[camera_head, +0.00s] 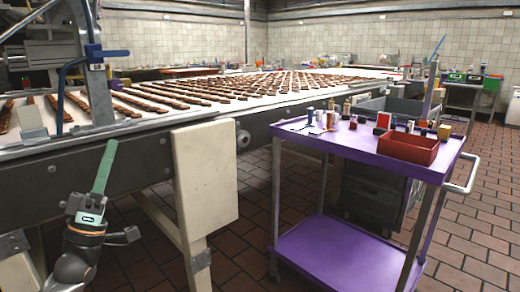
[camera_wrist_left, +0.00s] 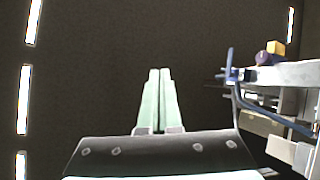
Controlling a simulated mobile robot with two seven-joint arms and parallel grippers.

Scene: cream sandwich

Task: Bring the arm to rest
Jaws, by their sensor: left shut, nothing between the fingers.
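My left gripper (camera_head: 106,160) is at the lower left in the head view, in front of the conveyor's side. Its pale green fingers point upward and are shut with nothing between them. In the left wrist view the two closed fingers (camera_wrist_left: 158,85) lie side by side against a dark ceiling. My left arm (camera_head: 78,255) comes up from the bottom left edge. My right gripper is not in either view.
A long conveyor (camera_head: 60,178) carrying rows of brown bars runs close beside my left gripper. A purple cart (camera_head: 340,146) with small items and a red bin (camera_head: 408,148) stands at the right. Tiled floor (camera_head: 480,215) is clear at the far right.

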